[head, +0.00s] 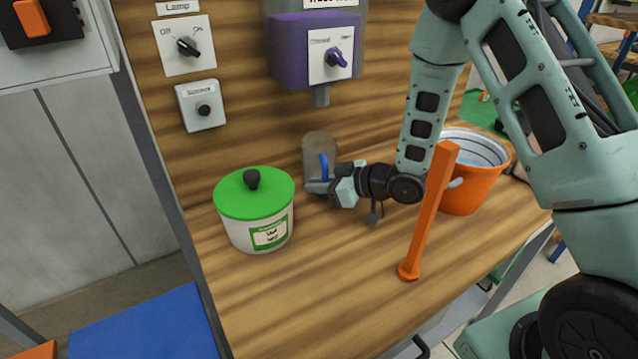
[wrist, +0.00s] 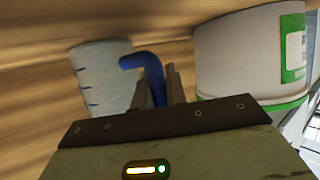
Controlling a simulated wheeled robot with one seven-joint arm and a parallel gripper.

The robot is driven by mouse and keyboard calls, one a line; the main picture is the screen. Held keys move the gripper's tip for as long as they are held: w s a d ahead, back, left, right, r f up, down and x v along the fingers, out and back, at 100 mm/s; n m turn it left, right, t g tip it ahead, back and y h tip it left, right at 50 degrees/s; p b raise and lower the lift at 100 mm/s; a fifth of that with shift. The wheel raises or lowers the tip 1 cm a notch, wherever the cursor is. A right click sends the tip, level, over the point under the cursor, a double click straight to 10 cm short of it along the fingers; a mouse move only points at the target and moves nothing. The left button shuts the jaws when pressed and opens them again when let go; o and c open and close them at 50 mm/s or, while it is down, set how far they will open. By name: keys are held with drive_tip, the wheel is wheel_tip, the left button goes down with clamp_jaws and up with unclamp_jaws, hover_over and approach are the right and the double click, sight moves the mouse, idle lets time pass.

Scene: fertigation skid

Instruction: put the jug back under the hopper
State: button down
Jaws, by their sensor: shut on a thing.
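The jug (head: 319,146) is a grey, cloudy vessel with a blue handle (head: 324,166). In the head view it is below the short spout of the purple hopper (head: 290,50), with a gap between. I cannot tell whether it lines up in depth or touches the bench. In the wrist view the jug (wrist: 98,78) shows dark marks, and its blue handle (wrist: 150,68) runs down between the fingers. My gripper (head: 317,187) is shut on this handle; its fingers also show in the wrist view (wrist: 160,88). My gripper hides part of the jug's lower side.
A white tub with a green lid (head: 255,197) stands close to the left of my gripper. An orange bucket (head: 462,188) and an upright orange post (head: 428,215) stand to the right. Switch boxes are on the panel. The front of the wooden bench (head: 320,290) is clear.

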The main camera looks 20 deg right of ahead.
drive_tip(key=shift+f, duration=0.2)
drive_tip(key=c, duration=1.4)
unclamp_jaws()
drive_tip(key=shift+r, duration=0.1)
drive_tip(key=shift+s+d+r, duration=0.15)
drive_tip(key=shift+r, duration=0.1)
drive_tip(key=b+v, duration=0.1)
drive_tip(key=v, duration=1)
drive_tip(key=shift+s+d, duration=0.2)
drive_tip(key=shift+s, duration=0.05)
